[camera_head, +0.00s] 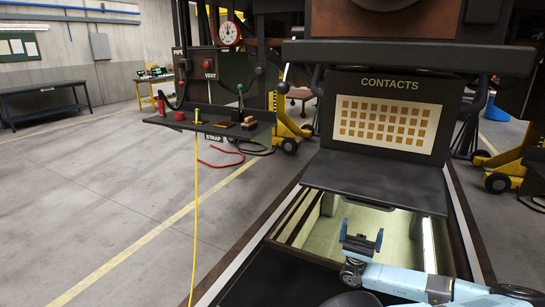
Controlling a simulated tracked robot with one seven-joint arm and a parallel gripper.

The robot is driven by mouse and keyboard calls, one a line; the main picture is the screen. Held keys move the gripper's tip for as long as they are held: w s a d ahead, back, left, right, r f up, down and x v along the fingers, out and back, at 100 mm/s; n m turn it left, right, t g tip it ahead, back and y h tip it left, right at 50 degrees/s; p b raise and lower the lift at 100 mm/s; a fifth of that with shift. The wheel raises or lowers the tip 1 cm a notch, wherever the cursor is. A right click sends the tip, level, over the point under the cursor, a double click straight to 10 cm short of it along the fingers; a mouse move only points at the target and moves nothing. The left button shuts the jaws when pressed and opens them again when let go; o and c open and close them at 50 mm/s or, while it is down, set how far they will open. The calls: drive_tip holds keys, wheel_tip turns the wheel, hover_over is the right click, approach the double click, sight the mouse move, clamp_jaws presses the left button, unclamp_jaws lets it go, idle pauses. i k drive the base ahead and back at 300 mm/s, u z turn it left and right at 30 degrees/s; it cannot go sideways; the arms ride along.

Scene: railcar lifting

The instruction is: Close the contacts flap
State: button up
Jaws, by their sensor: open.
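The contacts box (387,98) hangs under the railcar's front beam, with the word CONTACTS above a cream panel of several orange squares. Its dark flap (376,178) is swung down and juts out toward me below the panel, so the panel is uncovered. My gripper (362,240) is open and empty, with its fingers pointing up. In the picture it is below the flap's front edge, over the lit pit. No touch between gripper and flap shows. My light blue arm comes in from the lower right.
A dark shelf (207,122) marked STRAP stands left of the flap, with small tools and a yellow cord (194,215) hanging from it. Yellow wheeled jacks (512,165) stand at both sides. The lit pit (395,228) lies below.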

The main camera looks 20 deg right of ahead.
sight(386, 185)
drive_tip(key=k, duration=1.5)
